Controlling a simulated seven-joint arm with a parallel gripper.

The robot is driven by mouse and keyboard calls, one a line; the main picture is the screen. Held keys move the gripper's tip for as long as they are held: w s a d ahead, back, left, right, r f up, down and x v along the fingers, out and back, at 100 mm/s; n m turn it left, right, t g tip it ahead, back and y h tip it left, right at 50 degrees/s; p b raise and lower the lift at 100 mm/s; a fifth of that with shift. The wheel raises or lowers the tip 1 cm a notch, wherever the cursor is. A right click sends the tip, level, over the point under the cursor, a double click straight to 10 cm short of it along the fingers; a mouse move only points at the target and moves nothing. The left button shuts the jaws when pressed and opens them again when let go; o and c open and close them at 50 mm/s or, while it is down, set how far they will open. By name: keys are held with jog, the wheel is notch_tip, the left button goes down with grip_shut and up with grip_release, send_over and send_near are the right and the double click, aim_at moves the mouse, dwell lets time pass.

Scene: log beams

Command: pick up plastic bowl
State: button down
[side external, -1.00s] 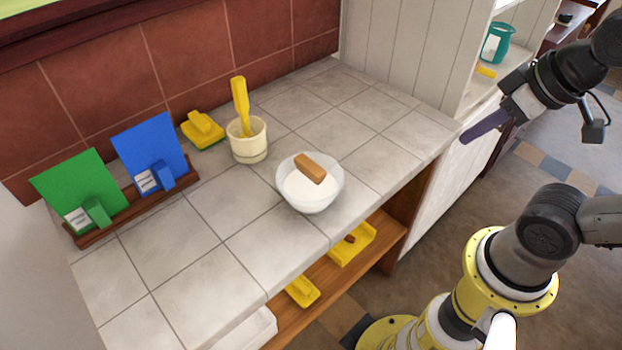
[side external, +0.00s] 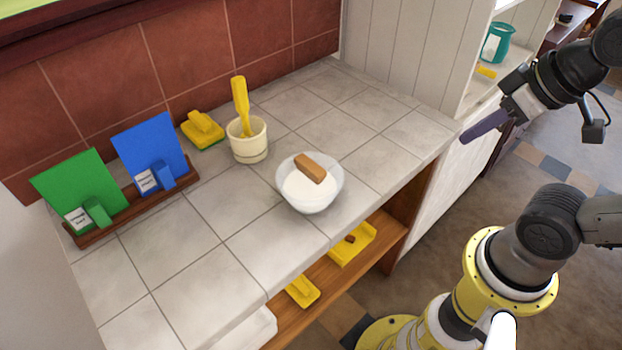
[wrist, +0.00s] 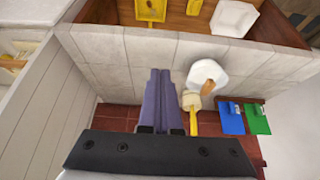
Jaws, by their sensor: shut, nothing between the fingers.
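The plastic bowl (side external: 310,196) is white and translucent and stands upright on the tiled counter, near its front edge. A brown block (side external: 311,168) lies at the bowl's rim; I cannot tell whether it rests on the rim or inside. The bowl also shows in the wrist view (wrist: 206,73). My gripper (side external: 463,140) is right of the bowl, well apart from it, beyond the counter's right end. Its purple fingers are together and empty, and they show in the wrist view (wrist: 161,73) too.
A cream cup (side external: 248,146) with a yellow utensil stands behind the bowl. A yellow-green scrubber (side external: 203,130) and a wooden rack (side external: 135,212) with green and blue boards are farther left. A shelf below holds yellow items (side external: 352,243). The counter right of the bowl is clear.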

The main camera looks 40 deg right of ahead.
grip_release()
dwell(0.4)
